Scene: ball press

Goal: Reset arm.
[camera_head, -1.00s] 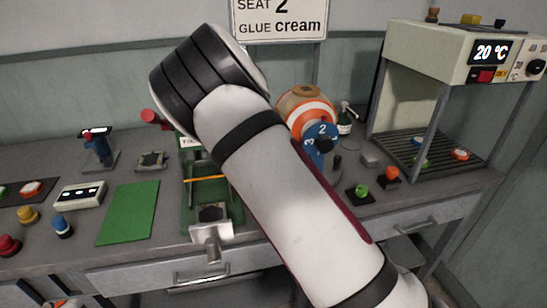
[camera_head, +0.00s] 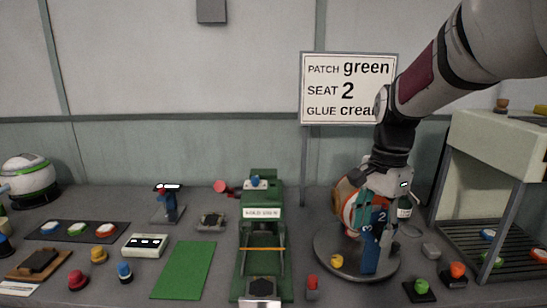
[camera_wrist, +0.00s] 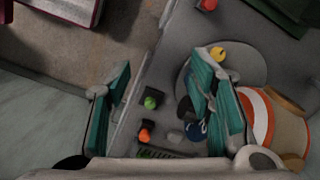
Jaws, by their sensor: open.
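My gripper (camera_head: 372,255) points down at the right of the head view, in front of the orange, white and tan striped ball (camera_head: 345,205). In the wrist view the two teal fingers of my gripper (camera_wrist: 160,105) are wide apart with nothing held between them. The right finger overlaps the round plate, beside the striped ball (camera_wrist: 262,115); I cannot tell whether it touches anything. The left finger is by the counter's front edge.
A green press (camera_head: 282,270) stands left of the round dark plate (camera_head: 325,262). A green (camera_head: 421,286) and an orange button (camera_head: 457,270) sit near the front right. A rack oven (camera_head: 485,170) stands far right. A green sheet (camera_head: 184,270) lies left.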

